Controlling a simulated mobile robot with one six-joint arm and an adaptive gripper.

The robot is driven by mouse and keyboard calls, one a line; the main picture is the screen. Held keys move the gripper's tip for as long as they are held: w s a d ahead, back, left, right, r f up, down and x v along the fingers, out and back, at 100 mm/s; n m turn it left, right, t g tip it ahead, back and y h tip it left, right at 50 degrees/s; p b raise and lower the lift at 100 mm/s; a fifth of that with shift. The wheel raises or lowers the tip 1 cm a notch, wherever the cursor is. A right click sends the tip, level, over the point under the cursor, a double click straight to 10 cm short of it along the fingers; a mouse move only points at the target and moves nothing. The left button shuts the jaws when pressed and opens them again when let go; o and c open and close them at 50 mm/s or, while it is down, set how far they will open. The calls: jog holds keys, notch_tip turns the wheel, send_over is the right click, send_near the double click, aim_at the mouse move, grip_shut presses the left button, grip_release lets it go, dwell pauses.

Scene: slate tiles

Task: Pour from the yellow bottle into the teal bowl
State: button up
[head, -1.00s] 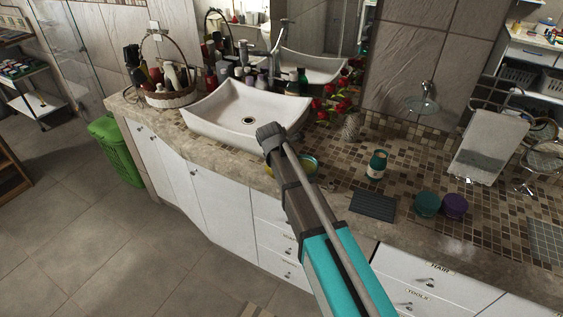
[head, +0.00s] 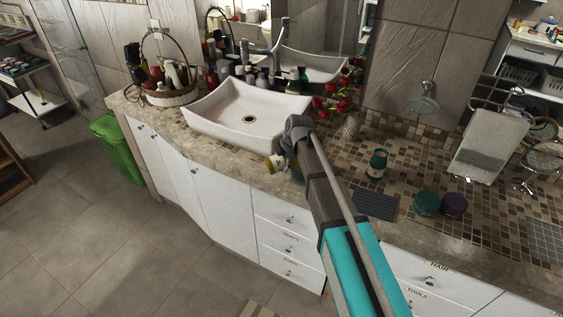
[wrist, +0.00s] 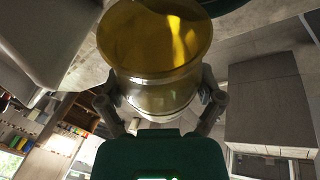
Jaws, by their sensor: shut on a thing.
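My gripper (wrist: 160,103) is shut on the yellow bottle (wrist: 155,45), with a finger on each side of it in the wrist view. In the head view the yellow bottle (head: 275,162) is tipped over to the left near the counter's front edge, below the sink's right corner. My wrist partly covers it. A dark teal piece, likely the teal bowl (head: 297,173), shows just right of the bottle, mostly hidden by my arm. A dark teal rim (wrist: 222,5) also crosses the top of the wrist view. I cannot see any liquid falling.
A teal-green bottle (head: 377,165) stands upright to the right, behind a dark mat (head: 375,205). Teal (head: 426,203) and purple (head: 454,205) round containers stand farther right. The white sink (head: 246,115) is to the left, a flower vase (head: 351,127) behind.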

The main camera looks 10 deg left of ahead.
jog(key=shift+d+r+g+y, duration=0.1)
jog(key=shift+r+g+y, duration=0.2)
jog(key=shift+y, duration=0.3)
jog(key=shift+r+h+p, duration=0.3)
jog(key=shift+h+p, duration=0.2)
jog(key=shift+p, duration=0.05)
jog(key=shift+r+t+h+p, duration=0.15)
jog(key=shift+t+h+p, duration=0.2)
jog(key=shift+t+h, duration=0.4)
jog(key=shift+r+n+t+h, duration=0.3)
jog(key=shift+t+h, duration=0.35)
jog(key=shift+h, duration=0.5)
